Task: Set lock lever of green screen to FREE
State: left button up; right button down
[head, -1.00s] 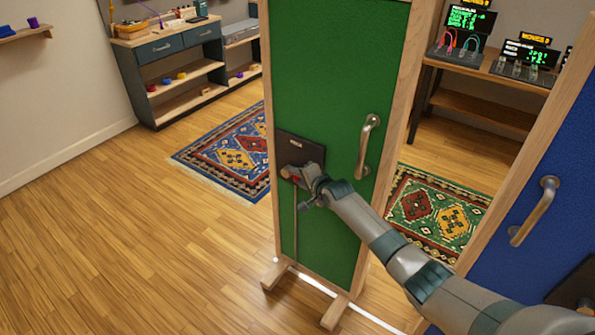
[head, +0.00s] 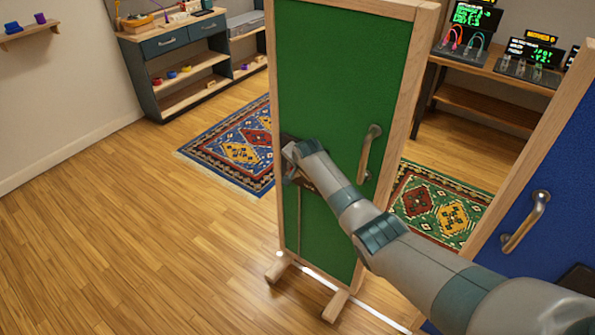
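The green screen (head: 345,75) stands upright in a wooden frame at the middle of the head view, with a metal handle (head: 369,152) on its right side. A dark lock plate sits on its left side, mostly covered by my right arm. My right gripper (head: 290,166) is at this plate, at the screen's left edge. The lock lever is hidden behind the gripper and wrist, so its setting cannot be read. Whether the fingers are open or shut does not show. My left gripper is not in view.
A blue screen (head: 545,180) with its own handle (head: 526,222) stands close on the right. A low shelf unit (head: 150,75) and a desk with displays (head: 490,100) stand behind. Rugs lie on the floor behind the green screen. The wooden floor at left is clear.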

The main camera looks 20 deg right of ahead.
jog(key=shift+w+a+r+n+g+h+b, duration=0.3)
jog(key=shift+w+a+g+h+b, duration=0.4)
jog(key=shift+g+b, duration=0.35)
jog(key=shift+d, duration=0.1)
jog(key=c, duration=1.5)
grip_release()
jog(key=shift+w, duration=0.1)
jog(key=shift+c, duration=0.2)
jog(key=shift+r, duration=0.15)
jog(key=shift+p+v, duration=0.6)
jog(key=shift+v, duration=0.7)
jog(key=b+v, duration=0.1)
jog(key=v, duration=1.3)
jog(key=shift+a+r+b, duration=0.25)
jog(key=shift+b, duration=0.15)
jog(key=shift+f, duration=0.1)
